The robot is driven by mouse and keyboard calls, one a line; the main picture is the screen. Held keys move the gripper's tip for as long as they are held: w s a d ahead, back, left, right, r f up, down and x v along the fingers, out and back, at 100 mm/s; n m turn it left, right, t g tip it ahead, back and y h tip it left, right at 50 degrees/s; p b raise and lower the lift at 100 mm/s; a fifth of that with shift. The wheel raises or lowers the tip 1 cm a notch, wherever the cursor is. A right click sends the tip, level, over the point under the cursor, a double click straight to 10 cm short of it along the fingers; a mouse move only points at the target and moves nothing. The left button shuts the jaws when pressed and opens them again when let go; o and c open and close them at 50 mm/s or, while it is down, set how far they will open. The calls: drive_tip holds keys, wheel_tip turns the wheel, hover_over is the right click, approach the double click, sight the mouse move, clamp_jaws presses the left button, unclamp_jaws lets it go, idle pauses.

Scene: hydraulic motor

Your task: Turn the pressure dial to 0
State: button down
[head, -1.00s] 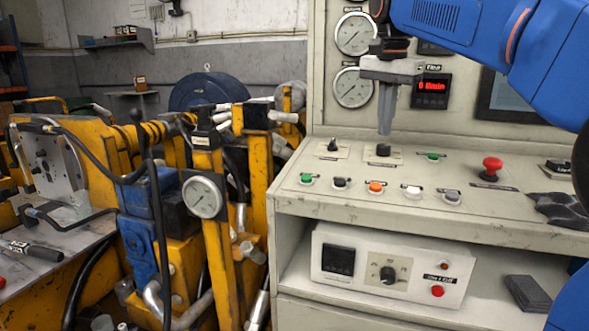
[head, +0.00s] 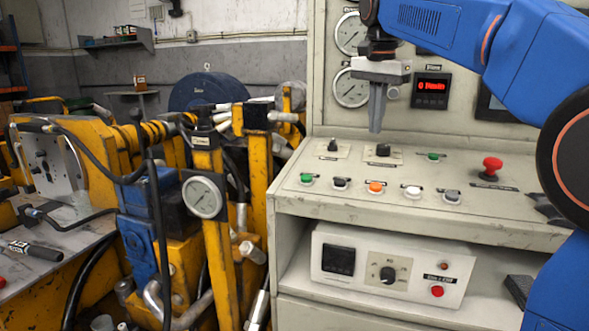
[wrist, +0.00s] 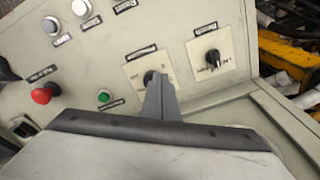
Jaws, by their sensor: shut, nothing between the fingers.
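My gripper (head: 376,128) points down, shut and empty, above the sloped control panel (head: 330,187). Just below its tips is a black rotary knob (head: 383,150) on a pale square plate. In the wrist view my gripper (wrist: 158,80) partly covers this knob (wrist: 149,76); I cannot tell whether they touch. A second black knob (head: 332,145) on a similar plate is to the left; it also shows in the wrist view (wrist: 213,57). A third knob (head: 388,274) is on the white box below. The labels are too small to tell which is the pressure dial.
A red mushroom button (head: 492,165), a green button (head: 433,156) and a row of coloured buttons share the panel. Gauges (head: 351,87) and a red digital display (head: 431,90) are on the upright back wall. Yellow machinery (head: 215,245) stands to the left.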

drive_tip(key=shift+w+d+f, duration=0.1)
drive_tip(key=shift+w+f, duration=0.1)
drive_tip(key=shift+f, duration=1.05)
drive_tip(key=shift+w+f, duration=0.15)
drive_tip(key=shift+f, duration=1.1)
drive_tip(key=shift+s+d+f, duration=0.1)
drive_tip(key=shift+s+d, duration=0.4)
drive_tip(key=shift+s, duration=0.15)
drive_tip(key=shift+s+d, duration=0.3)
drive_tip(key=shift+d, duration=0.1)
drive_tip(key=shift+s, duration=0.1)
drive_tip(key=shift+s+a, duration=0.1)
drive_tip(key=shift+s, duration=0.1)
drive_tip(key=shift+s+a+r, duration=0.1)
drive_tip(key=shift+s+r, duration=0.05)
drive_tip(key=shift+r, duration=0.8)
drive_tip(key=shift+s+a+r, duration=0.1)
drive_tip(key=shift+s+r, duration=0.1)
drive_tip(key=shift+r, duration=0.8)
drive_tip(key=shift+s+r, duration=0.15)
drive_tip(key=shift+r, duration=0.8)
drive_tip(key=shift+w, duration=0.1)
